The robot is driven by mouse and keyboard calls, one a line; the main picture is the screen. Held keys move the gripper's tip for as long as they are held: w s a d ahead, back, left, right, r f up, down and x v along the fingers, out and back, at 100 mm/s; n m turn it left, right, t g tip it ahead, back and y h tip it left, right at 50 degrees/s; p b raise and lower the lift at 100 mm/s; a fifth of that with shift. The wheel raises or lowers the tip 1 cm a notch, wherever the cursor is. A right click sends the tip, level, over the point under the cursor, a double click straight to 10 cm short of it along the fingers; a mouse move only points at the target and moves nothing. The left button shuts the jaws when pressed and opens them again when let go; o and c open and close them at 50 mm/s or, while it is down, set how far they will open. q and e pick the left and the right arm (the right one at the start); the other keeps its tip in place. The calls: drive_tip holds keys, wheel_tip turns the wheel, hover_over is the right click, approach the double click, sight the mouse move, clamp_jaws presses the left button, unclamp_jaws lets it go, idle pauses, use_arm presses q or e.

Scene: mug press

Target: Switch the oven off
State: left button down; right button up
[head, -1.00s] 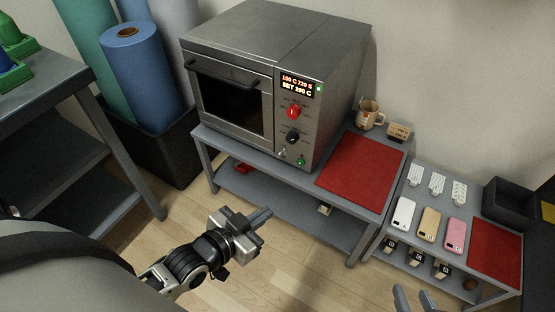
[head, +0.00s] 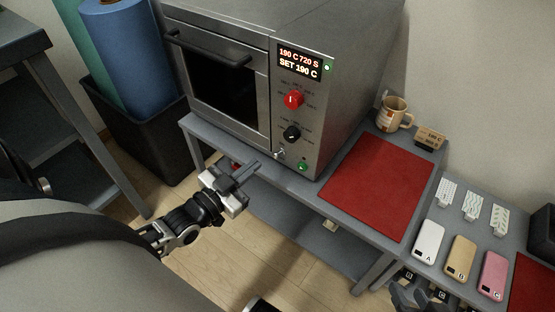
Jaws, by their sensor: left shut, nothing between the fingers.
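The grey oven (head: 320,130) stands on a grey bench with its door closed. Its display (head: 299,62) reads 190 C 720 S and SET 190 C, with a green lamp (head: 327,67) lit beside it. Below are a red knob (head: 293,100), a black knob (head: 292,134), a small toggle switch (head: 279,153) and a green button or lamp (head: 302,167). My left gripper (head: 252,172) is shut and empty, left of and below the switch in the picture, apart from the panel. My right gripper (head: 408,294) shows only partly at the bottom edge; its jaws are unclear.
A red mat (head: 377,185) lies on the bench right of the oven, with a mug (head: 393,113) and a small tan box (head: 429,138) behind it. A lower table at right holds phone cases (head: 461,255). A black bin (head: 140,130) with rolls stands left.

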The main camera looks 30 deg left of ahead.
use_arm(q)
drive_tip(key=shift+w+a+f, duration=0.2)
drive_tip(key=shift+w+f, duration=0.1)
use_arm(e)
drive_tip(key=shift+w+a+f, duration=0.1)
drive_tip(key=shift+w+f, duration=0.15)
drive_tip(key=shift+f, duration=0.2)
use_arm(q)
drive_tip(key=b, duration=0.2)
hover_over(277, 155)
drive_tip(key=shift+s+d+f+b, duration=0.1)
drive_tip(key=shift+s+f+b, duration=0.25)
drive_tip(key=shift+f, duration=0.25)
drive_tip(key=shift+s+d+f+b, duration=0.1)
drive_tip(key=shift+s+f+b, duration=0.1)
drive_tip(key=shift+f+b, duration=0.35)
drive_tip(key=shift+s+a+f, duration=0.15)
drive_tip(key=shift+a+f, duration=0.05)
drive_tip(key=shift+f, duration=0.2)
drive_tip(key=shift+s+a+f, duration=0.1)
drive_tip(key=shift+s+f, duration=0.05)
drive_tip(key=shift+f, duration=0.1)
use_arm(e)
drive_tip(key=r, duration=0.1)
drive_tip(key=t, duration=0.1)
drive_tip(key=a+r+t+y, duration=0.1)
drive_tip(key=shift+w+a+r, duration=0.1)
drive_tip(key=shift+w+r, duration=0.2)
